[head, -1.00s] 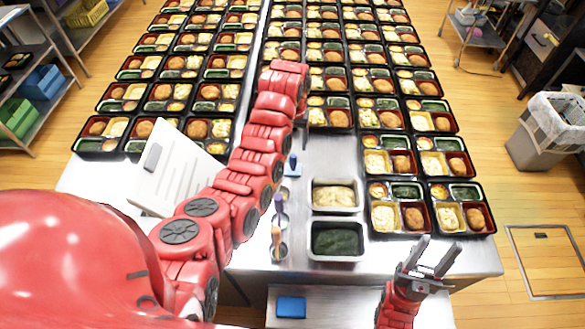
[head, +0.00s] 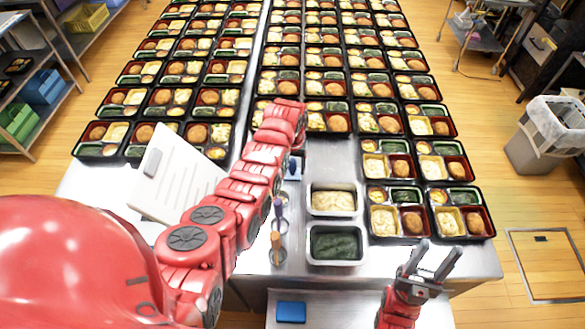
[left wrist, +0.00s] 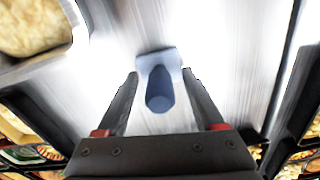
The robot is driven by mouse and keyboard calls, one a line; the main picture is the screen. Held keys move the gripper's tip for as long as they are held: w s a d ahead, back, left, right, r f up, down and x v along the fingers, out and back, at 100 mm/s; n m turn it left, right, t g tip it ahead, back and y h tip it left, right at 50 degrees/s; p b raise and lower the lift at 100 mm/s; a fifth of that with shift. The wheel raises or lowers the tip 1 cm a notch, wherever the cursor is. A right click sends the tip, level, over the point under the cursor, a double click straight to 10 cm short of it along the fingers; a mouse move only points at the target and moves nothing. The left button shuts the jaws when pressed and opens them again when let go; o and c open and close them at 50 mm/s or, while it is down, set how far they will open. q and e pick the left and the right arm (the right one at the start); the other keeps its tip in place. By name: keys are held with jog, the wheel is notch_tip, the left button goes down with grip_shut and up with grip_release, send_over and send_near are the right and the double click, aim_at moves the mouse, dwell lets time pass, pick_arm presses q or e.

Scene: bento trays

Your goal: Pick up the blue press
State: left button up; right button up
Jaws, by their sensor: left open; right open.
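The blue press (head: 292,168) stands on the steel table, just beyond the other upright tools. In the left wrist view the press (left wrist: 160,88) shows from above, with a rounded handle on a flat pale blue base. My left gripper (left wrist: 160,75) is open, its two fingers on either side of the press with a gap to each; I cannot tell how high it is above the table. In the head view my left arm hides most of that gripper. My right gripper (head: 436,258) is open and empty by the table's front right edge.
A purple-handled tool (head: 278,209) and an orange-handled tool (head: 276,243) stand in small pots nearer me. Pans of pale food (head: 333,214) and dark greens (head: 335,262) sit to the right. Bento trays fill the far table.

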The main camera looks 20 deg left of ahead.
pick_arm(q)
grip_shut()
dwell(0.3)
dwell(0.3)
